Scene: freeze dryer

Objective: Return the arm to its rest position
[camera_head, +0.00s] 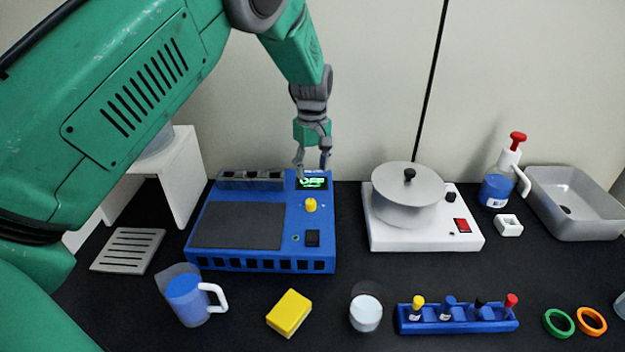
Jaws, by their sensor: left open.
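My left arm, green, comes in from the left and fills the upper left of the head view. Its grey left gripper (313,172) points down and is open and empty. It is over the back right part of a blue machine (262,264), near a small display (312,183) with green characters. From this angle I cannot tell whether the fingertips touch the machine. A yellow knob (310,205) sits just below the display. My right gripper is not in view.
A white device (425,245) with a round grey lid stands right of the blue machine. In front are a blue jug (186,302), a yellow sponge (289,313), a glass (366,313) and a blue rack (457,326). A bottle (497,190) and grey basin (580,225) stand right. A white stand (185,170) is under my arm.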

